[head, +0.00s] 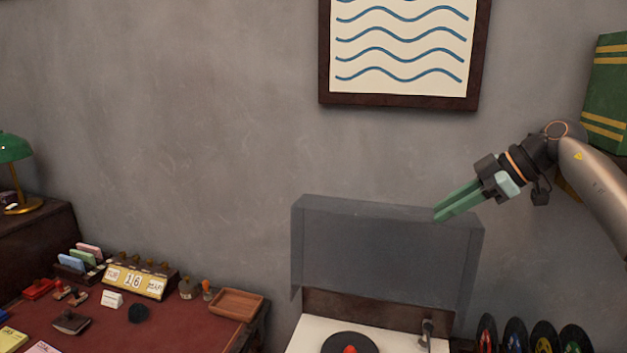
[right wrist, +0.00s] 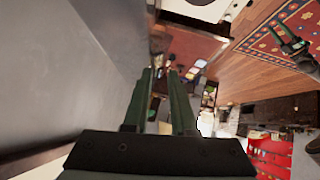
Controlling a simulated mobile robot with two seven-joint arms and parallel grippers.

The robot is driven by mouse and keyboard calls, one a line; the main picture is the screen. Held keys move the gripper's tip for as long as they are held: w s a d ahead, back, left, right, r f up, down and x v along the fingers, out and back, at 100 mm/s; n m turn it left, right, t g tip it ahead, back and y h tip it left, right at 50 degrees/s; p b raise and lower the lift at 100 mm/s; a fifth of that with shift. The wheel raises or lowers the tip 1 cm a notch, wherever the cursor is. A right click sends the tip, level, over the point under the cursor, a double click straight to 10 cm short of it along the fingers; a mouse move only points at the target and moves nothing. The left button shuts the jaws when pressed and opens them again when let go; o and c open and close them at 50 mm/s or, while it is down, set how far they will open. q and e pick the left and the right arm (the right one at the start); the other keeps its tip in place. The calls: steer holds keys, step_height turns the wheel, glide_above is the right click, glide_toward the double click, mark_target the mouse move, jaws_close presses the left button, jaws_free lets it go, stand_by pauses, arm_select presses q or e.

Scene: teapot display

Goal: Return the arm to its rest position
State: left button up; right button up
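My right arm comes in from the right edge of the head view. Its right gripper (head: 438,216) has green fingers that point down and left, in front of the upper edge of a record player's clear grey lid (head: 385,245). In the right wrist view the two fingers (right wrist: 160,74) stand apart with nothing between them, so the gripper is open and empty. I cannot tell from these views whether the fingers touch the lid. My left gripper does not show in the head view.
The lid stands raised over the turntable (head: 308,338). Several records (head: 515,335) stand to its right. A desk at left holds a calendar (head: 137,281) and wooden tray (head: 235,304). A framed wave picture (head: 400,45) and green box (head: 606,85) are above. Bare wall lies left.

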steer(key=s+a+f+n+t+y, duration=0.1)
steer(key=a+f+t+y, duration=0.2)
steer(key=a, duration=0.7)
steer(key=a+f+n+t+y, duration=0.1)
steer(key=a+f+t+y, duration=0.1)
steer(key=a+t+y, duration=0.5)
steer(key=s+d+f+m+h, duration=0.5)
steer(key=d+f+m+h, duration=0.1)
steer(key=f+m+h, duration=0.35)
steer(key=s+d+f+m+h, duration=0.5)
steer(key=s+f+m+h, duration=0.1)
steer(key=f+m+h, duration=0.3)
steer(key=s+d+f+n+g, duration=0.1)
steer(key=s+f+g, duration=0.5)
steer(key=s, duration=0.8)
steer(key=s+d+f+n+g, duration=0.2)
steer(key=s+f+g, duration=0.45)
steer(key=s, duration=0.65)
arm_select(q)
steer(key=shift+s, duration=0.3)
arm_select(e)
steer(key=w+a+f+t+y, duration=0.1)
steer(key=w+a+f+t, duration=0.1)
steer(key=f, duration=0.4)
steer(key=w+a+f+t+y, duration=0.1)
steer(key=a+f+t, duration=0.1)
steer(key=f+t, duration=0.3)
step_height(320, 180, down, 2)
steer(key=shift+w+a+y, duration=0.35)
steer(key=shift+a, duration=0.05)
